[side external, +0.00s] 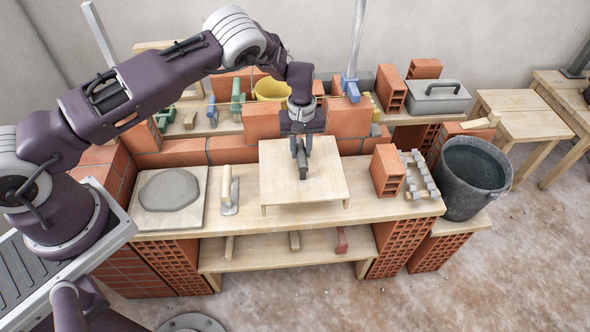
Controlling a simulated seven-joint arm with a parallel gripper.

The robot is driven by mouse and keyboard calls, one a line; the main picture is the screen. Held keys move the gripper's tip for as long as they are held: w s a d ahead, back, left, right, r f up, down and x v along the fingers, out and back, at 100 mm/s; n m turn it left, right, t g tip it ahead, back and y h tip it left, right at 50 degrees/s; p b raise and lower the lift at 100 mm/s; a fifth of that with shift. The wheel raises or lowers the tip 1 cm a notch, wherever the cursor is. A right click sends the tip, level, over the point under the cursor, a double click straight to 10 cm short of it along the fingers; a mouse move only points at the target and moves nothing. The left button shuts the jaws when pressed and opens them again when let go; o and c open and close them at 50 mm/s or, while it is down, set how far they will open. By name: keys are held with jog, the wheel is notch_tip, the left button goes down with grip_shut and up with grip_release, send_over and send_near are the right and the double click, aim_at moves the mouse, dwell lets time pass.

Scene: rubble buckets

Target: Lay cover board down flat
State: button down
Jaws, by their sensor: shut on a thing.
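The cover board (328,178) is a pale, roughly square wooden board near the middle of the workbench. It looks about level, with short feet or battens showing under its front corners. My gripper (302,168) points down over the middle of the board and is shut on it, at a dark bar that looks like its handle. I cannot tell whether the feet touch the bench. The board hides the bench surface beneath it.
Left of the board are a trowel (229,190) and a mortar patch on a square board (198,217). On the right stand a hollow brick (387,171), a grey rack (418,175) and a dark bucket (470,195). A low brick wall (185,152) runs behind.

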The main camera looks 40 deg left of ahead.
jog(key=shift+w+f, duration=0.1)
jog(key=shift+f, duration=2.3)
jog(key=c, duration=1.2)
grip_release()
jog(key=shift+o, duration=0.2)
notch_tip(320, 180, up, 12)
jog(key=shift+r, duration=0.2)
